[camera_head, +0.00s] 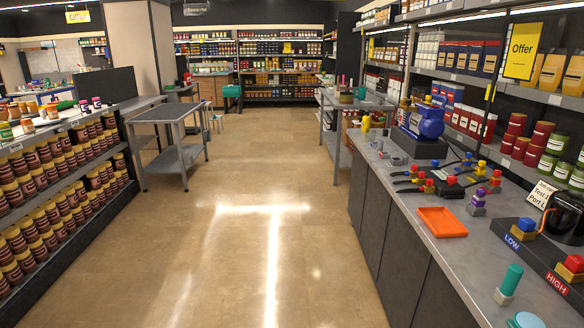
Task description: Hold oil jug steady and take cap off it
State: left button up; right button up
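A small yellow bottle-like container (366,123) stands upright at the far left of the right-hand counter. It may be the oil jug, but it is too small to make out a cap. A black, rounded jug-like object (567,216) with a handle stands at the right edge of the view, and I cannot tell whether it is the oil jug. Neither of my grippers is in view.
The right-hand counter (399,187) holds a blue pump (426,122), black hoses with coloured fittings, an orange tray (442,222) and a LOW/HIGH block (541,254). A grey table (168,113) stands left. The floor (240,215) between is clear.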

aim_at(366, 123)
jog(key=i+z, duration=0.1)
jog(key=i, duration=0.45)
jog(key=i+j, duration=0.1)
jog(key=i, duration=0.45)
jog(key=i+j+z, duration=0.15)
jog(key=i, duration=0.45)
jog(key=i+j+z, duration=0.1)
jog(key=i, duration=0.45)
jog(key=i+j+z, duration=0.35)
jog(key=i, duration=0.15)
jog(key=i+j+z, duration=0.4)
jog(key=i+j+u, duration=0.5)
jog(key=i, duration=0.45)
jog(key=i+u, duration=0.5)
jog(key=i, duration=0.4)
jog(key=i+z, duration=0.4)
jog(key=i+j+z, duration=0.25)
jog(key=i+z, duration=0.15)
jog(key=i+j+z, duration=0.15)
jog(key=z, duration=0.3)
jog(key=i+j+z, duration=0.2)
jog(key=z, duration=0.3)
jog(key=i+j+z, duration=0.1)
jog(key=j+z, duration=0.15)
jog(key=z, duration=0.2)
jog(key=i+j+z, duration=0.1)
jog(key=j+z, duration=0.15)
jog(key=z, duration=0.2)
